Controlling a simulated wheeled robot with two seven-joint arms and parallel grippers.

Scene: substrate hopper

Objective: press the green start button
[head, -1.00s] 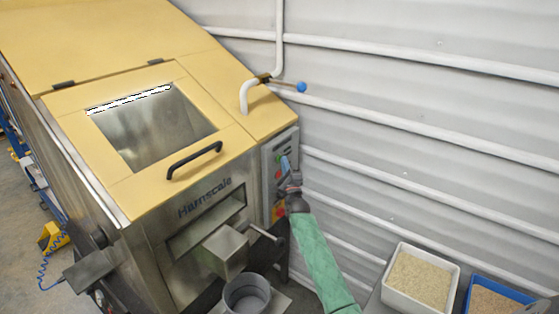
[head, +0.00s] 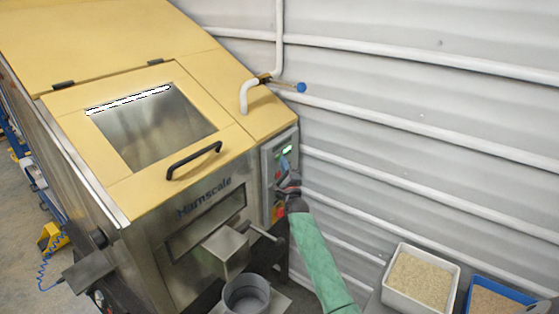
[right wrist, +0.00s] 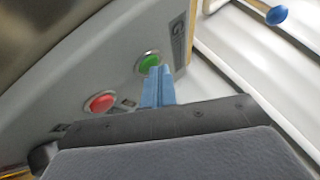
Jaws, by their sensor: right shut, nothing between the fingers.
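The green start button (right wrist: 149,62) is round with a metal ring and sits on the grey control panel (right wrist: 60,85) in the right wrist view. The blue fingertips of my right gripper (right wrist: 156,72) are shut, empty, and overlap the button's lower edge. I cannot tell whether they touch it. In the head view my right gripper (head: 284,166) is at the panel on the machine's right side, and the button is not clearly visible there. A small green display (head: 287,150) is lit on the panel. My left gripper is not in view.
A red button (right wrist: 101,102) sits left of the green one. The hopper (head: 205,205) has a closed yellow lid with a black handle (head: 194,159). A grey pot (head: 246,294) stands below its chute. White (head: 456,275) and blue (head: 468,291) trays of grain are at lower right.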

